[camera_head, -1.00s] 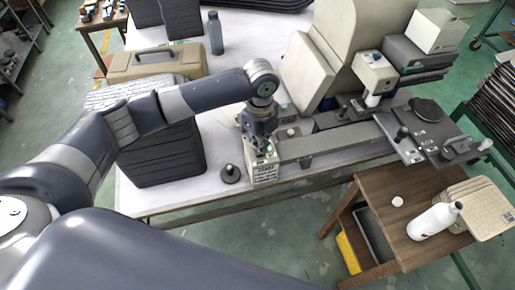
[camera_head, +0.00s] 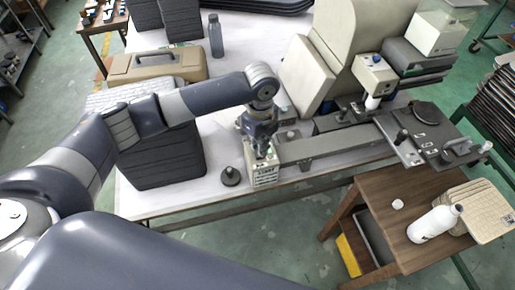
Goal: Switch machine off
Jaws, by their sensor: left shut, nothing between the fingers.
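The machine (camera_head: 335,145) is a long grey bench unit with a beige housing, standing on the white table. A small box-shaped control panel (camera_head: 264,176) with buttons and markings is at its near left end. My left gripper (camera_head: 262,156) points down at the top of this panel, shut and empty. Its tips are at or just above the panel's top; I cannot tell whether they touch. The gripper hides part of the panel top and its buttons. My right gripper is not in view.
A dark round knob-like piece (camera_head: 230,176) stands on the table left of the panel. Black stacked trays (camera_head: 165,160) and a tan case (camera_head: 155,65) are further left. A wooden stand (camera_head: 385,225) with a white bottle (camera_head: 435,223) is at the right.

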